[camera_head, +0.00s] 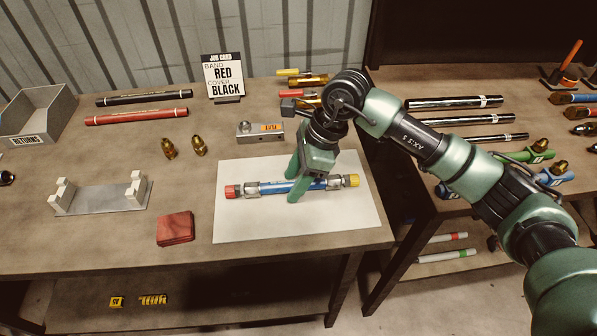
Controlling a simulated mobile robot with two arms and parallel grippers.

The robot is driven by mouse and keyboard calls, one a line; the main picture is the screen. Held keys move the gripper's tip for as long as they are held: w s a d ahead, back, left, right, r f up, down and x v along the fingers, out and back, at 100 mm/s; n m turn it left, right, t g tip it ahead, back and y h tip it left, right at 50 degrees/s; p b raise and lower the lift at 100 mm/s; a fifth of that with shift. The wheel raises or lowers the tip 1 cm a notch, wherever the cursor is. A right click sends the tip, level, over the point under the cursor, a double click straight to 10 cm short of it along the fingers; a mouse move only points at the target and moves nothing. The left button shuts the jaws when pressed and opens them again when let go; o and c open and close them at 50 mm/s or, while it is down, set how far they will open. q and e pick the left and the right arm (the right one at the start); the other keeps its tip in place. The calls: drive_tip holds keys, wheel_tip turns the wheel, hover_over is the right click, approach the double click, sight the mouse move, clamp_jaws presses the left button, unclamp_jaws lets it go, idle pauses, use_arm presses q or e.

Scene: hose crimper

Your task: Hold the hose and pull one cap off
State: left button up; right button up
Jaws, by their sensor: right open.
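A short blue hose (273,187) with metal end fittings lies across a white sheet (247,225) on the table. A red cap (232,191) sits on its left end and a yellow cap (352,180) on its right end. My right gripper (294,187) reaches down over the middle of the hose from above. Its green fingers are open, one on the far side and one on the near side of the hose. I cannot tell whether they touch it. My left gripper is not in view.
A red folded cloth (175,228), a metal cradle (100,198), and two brass fittings (169,148) lie left of the sheet. A grey block (260,132) sits behind it. A job card (223,77) stands at the back. A gap separates the right table (430,190).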

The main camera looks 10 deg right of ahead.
clamp_jaws()
idle(1.4)
idle(2.1)
